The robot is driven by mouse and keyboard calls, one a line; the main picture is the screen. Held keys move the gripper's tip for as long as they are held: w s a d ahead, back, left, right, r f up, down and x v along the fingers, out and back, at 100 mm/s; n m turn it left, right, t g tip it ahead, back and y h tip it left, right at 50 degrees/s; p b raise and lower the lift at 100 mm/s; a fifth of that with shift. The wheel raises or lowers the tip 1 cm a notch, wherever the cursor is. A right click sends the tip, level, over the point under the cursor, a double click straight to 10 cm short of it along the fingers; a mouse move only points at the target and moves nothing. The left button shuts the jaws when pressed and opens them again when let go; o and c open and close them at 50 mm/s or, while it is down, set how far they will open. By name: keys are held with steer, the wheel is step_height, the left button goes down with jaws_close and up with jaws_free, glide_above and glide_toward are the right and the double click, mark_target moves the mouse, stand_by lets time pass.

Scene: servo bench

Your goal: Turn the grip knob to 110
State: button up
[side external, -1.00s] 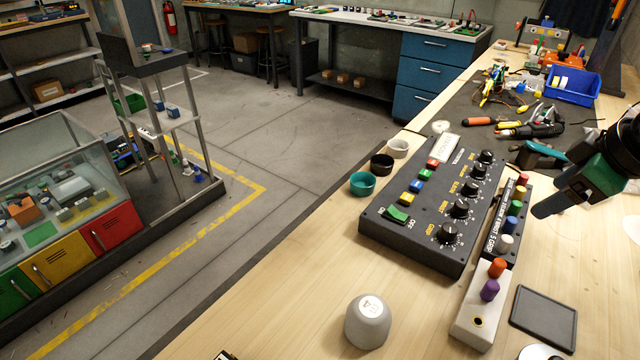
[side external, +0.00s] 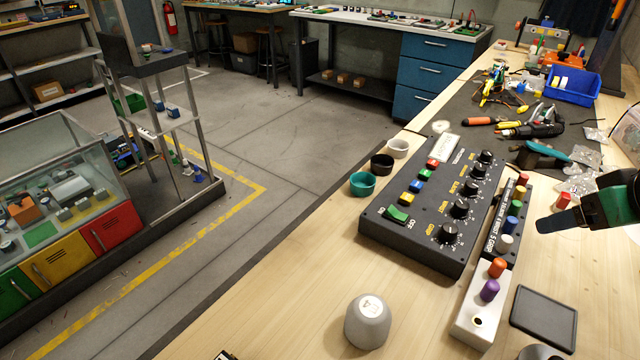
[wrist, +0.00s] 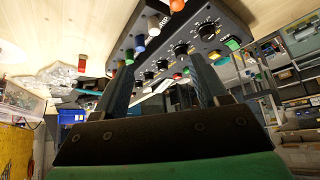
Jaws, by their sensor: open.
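A dark control box (side external: 380,228) lies on the wooden bench with a row of black knobs. The knob nearest the camera (side external: 447,232) appears to be the grip knob; its label and pointer reading are too small to read surely. It also shows in the wrist view (wrist: 208,30), beyond the fingers. My gripper (side external: 545,225) is at the right, above the bench, clear of the box and touching no knob. In the wrist view my gripper (wrist: 162,85) has its two dark fingers apart with nothing held between them.
A strip with coloured pegs (side external: 492,240) stands right beside the box, between it and my gripper. A pale block with orange and purple pegs (side external: 468,322), a dark square tray (side external: 544,318) and a grey cup (side external: 367,322) are nearer. Tools (side external: 530,128) lie behind.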

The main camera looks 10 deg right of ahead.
mark_target(451, 228)
steer(key=w+a+f+m+g, duration=0.1)
steer(key=w+a+g, duration=0.1)
steer(key=w, duration=0.1)
steer(key=w+a+f+m+g, duration=0.1)
steer(key=w+a+g, duration=0.1)
steer(key=w+a, duration=0.1)
steer(key=w+a+f+m+g, duration=0.1)
steer(key=w+a+g, duration=0.1)
steer(key=w, duration=0.1)
steer(key=shift+w+a, duration=0.3)
steer(key=shift+w, duration=0.05)
steer(key=shift+w+a+f+m+g, duration=0.2)
steer(key=shift+a+f+m+g, duration=0.1)
steer(key=shift+f, duration=0.15)
steer(key=shift+d+f, duration=0.1)
steer(key=shift+f, duration=2.5)
jaws_close()
